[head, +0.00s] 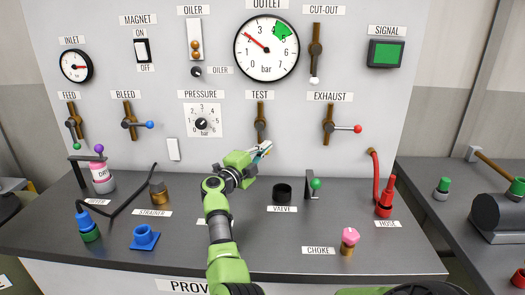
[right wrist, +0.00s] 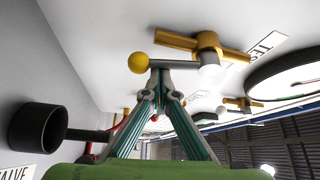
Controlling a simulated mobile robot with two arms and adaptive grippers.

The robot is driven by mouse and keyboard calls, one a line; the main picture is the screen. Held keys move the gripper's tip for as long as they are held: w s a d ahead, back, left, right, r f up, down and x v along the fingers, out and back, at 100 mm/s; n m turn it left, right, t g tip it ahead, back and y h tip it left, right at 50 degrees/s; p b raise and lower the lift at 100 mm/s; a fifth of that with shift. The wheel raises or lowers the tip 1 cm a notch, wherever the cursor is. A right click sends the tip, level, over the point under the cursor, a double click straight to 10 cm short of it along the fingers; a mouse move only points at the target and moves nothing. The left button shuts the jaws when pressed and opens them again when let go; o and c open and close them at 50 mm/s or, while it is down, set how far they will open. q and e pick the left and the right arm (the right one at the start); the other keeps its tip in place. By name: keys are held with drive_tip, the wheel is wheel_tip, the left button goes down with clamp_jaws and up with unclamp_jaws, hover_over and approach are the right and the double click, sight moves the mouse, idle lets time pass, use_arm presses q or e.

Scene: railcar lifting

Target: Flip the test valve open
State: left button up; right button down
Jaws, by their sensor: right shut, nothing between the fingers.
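The test valve (head: 261,125) is a brass pipe piece on the upright panel, under the TEST label. The right wrist view shows its brass body (right wrist: 205,42) and its grey lever (right wrist: 180,65) with a yellow ball (right wrist: 138,62) at the end. The lever looks roughly in line with the pipe. In the head view the lever's ball is hidden by my gripper. My right gripper (head: 264,150) is shut and empty, just below the valve. Its fingertips (right wrist: 160,74) are right at the lever near the ball; whether they touch it I cannot tell. My left gripper is not in view.
The exhaust valve (head: 330,125) with a red ball is to the right, the bleed valve (head: 130,122) to the left. A black cup (head: 283,192) and a green-knobbed fitting (head: 315,185) stand on the bench (head: 385,250) nearby. The outlet gauge (head: 267,48) is above.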

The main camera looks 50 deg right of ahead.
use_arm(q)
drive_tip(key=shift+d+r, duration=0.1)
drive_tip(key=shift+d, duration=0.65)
use_arm(e)
drive_tip(key=shift+w+a+f+m+y, duration=0.2)
drive_tip(key=shift+w+m+y, duration=0.15)
drive_tip(key=shift+m, duration=0.3)
drive_tip(key=shift+w+a+f+m+y, duration=0.15)
drive_tip(key=shift+w+m+y, duration=0.1)
drive_tip(key=shift+m+y, duration=0.3)
drive_tip(key=shift+r, duration=0.15)
